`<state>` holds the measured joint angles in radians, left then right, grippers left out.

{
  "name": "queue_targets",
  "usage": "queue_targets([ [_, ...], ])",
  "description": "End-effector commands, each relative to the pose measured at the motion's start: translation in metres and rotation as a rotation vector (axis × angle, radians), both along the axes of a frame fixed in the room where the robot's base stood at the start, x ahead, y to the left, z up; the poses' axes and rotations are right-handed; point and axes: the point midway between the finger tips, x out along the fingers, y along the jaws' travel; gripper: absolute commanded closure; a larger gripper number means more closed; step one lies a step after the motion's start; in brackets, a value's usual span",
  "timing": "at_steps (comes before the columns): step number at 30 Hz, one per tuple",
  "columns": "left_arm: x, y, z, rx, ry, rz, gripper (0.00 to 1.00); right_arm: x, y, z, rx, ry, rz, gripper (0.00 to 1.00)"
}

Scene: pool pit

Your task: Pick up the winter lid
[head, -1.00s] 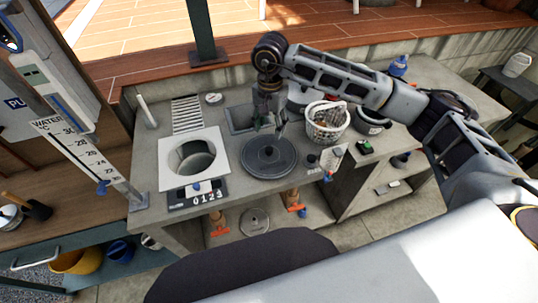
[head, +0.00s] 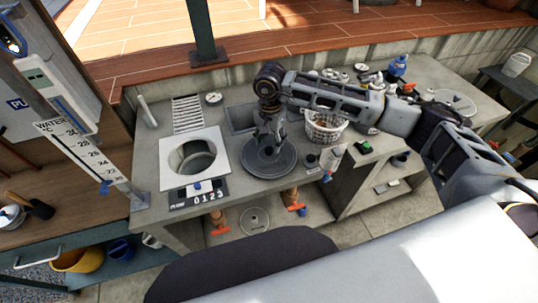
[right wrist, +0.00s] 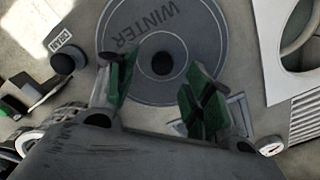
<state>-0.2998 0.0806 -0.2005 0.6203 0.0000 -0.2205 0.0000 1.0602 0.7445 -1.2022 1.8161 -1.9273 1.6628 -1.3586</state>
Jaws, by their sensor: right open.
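The winter lid (head: 287,164) is a round dark grey disc with a raised rim, lying flat on the concrete counter. In the right wrist view the lid (right wrist: 210,28) shows the word WINTER and a black centre knob (right wrist: 162,63). My right gripper (head: 268,143) points down over the lid's middle and hides the knob in the head view. In the right wrist view its green-padded fingers (right wrist: 155,75) are spread apart, with the knob showing between and slightly beyond them. I cannot tell the exact height left. My left gripper is not in view.
A white square plate with a round opening (head: 176,142) lies left of the lid, above the 0123 counter panel (head: 198,194). A white basket (head: 327,124) stands close on the right. A small black knob (head: 311,160) and a white bottle (head: 333,156) stand near the front edge.

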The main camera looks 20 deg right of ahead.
Motion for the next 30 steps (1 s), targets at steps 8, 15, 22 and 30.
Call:
queue_targets([
  [8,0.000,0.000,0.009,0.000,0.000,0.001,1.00,0.001,0.002,-0.020,0.000,0.004,-0.001,0.49],
  [15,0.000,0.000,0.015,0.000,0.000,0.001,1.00,0.003,0.002,-0.045,-0.001,0.002,0.000,0.49],
  [22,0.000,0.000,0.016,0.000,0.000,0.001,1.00,0.003,0.002,-0.051,0.000,0.000,0.000,0.49],
  [30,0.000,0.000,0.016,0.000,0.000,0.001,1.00,0.003,0.002,-0.051,-0.001,0.001,0.000,0.49],
])
